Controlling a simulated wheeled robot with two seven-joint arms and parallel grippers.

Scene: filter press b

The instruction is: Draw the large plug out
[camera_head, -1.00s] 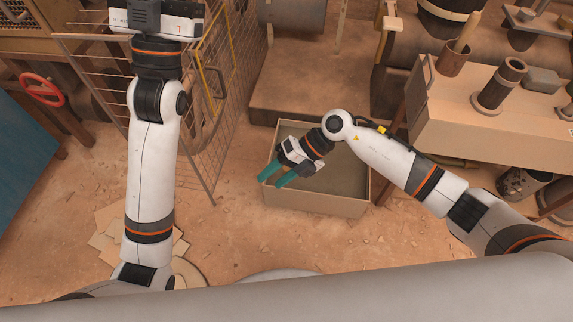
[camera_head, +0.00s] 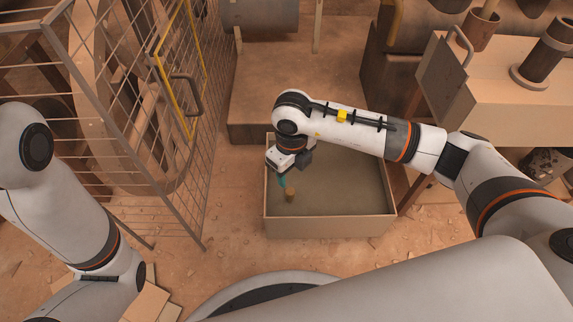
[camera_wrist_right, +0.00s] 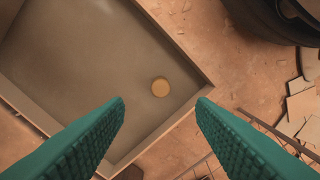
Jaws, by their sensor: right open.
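A small round tan plug (camera_head: 290,195) stands upright near the front left corner of the open box (camera_head: 330,229). In the right wrist view the plug (camera_wrist_right: 160,87) shows as a round tan top on the grey floor of the box (camera_wrist_right: 185,55), close to the wall. I cannot tell how deep it sits. My right gripper (camera_head: 282,181) is over that corner, pointing down, its teal fingers just above and beside the plug. In the wrist view the right gripper (camera_wrist_right: 162,102) is open and empty, the plug showing between its fingers. My left gripper is out of view.
A wire cage with a yellow-framed door (camera_head: 186,76) stands left of the box. A bench (camera_head: 500,95) at the right carries a dark upright pipe (camera_head: 541,52) and a brown cup (camera_head: 483,30). The floor in front of the box is mostly clear.

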